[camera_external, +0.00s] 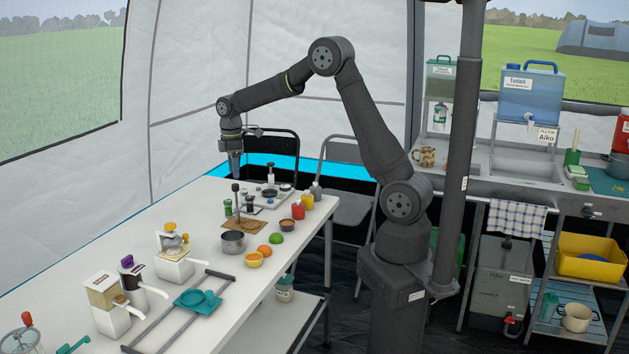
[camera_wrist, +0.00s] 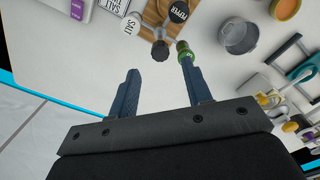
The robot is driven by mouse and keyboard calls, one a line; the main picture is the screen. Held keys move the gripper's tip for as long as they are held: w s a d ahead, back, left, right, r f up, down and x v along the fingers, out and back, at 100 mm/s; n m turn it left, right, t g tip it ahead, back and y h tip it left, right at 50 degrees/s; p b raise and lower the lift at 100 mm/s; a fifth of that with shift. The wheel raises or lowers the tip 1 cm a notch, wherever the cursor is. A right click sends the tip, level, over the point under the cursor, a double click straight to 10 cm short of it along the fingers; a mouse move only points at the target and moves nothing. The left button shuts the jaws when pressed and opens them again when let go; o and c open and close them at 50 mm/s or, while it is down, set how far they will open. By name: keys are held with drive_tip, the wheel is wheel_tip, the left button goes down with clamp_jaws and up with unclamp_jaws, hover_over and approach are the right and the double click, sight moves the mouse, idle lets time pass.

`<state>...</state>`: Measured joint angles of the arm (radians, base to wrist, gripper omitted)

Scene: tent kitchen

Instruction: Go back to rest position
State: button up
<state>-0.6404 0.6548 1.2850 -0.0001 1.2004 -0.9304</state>
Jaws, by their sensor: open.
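My gripper (camera_external: 233,158) hangs pointing down above the far part of the white table, beside the small wooden board with shakers. In the wrist view my gripper (camera_wrist: 158,85) shows two blue fingers spread apart with nothing between them. Beyond the fingertips are a dark-topped grinder (camera_wrist: 160,50) and a green-banded bottle (camera_wrist: 184,52) by the wooden board (camera_wrist: 150,12). The bottle appears close to the right fingertip in the picture; I cannot tell whether they touch.
Folding chairs (camera_external: 350,205) stand behind. A sink counter (camera_external: 525,168) is at right. Air above the table is free.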

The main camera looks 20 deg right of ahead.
wheel_tip(320, 180, up, 12)
wheel_tip(320, 180, down, 18)
drive_tip(key=shift+r, duration=0.2)
drive_tip(key=m, duration=0.8)
drive_tip(key=shift+r+m, duration=0.1)
drive_tip(key=shift+m, duration=0.3)
drive_tip(key=m, duration=0.4)
drive_tip(key=shift+m, duration=2.5)
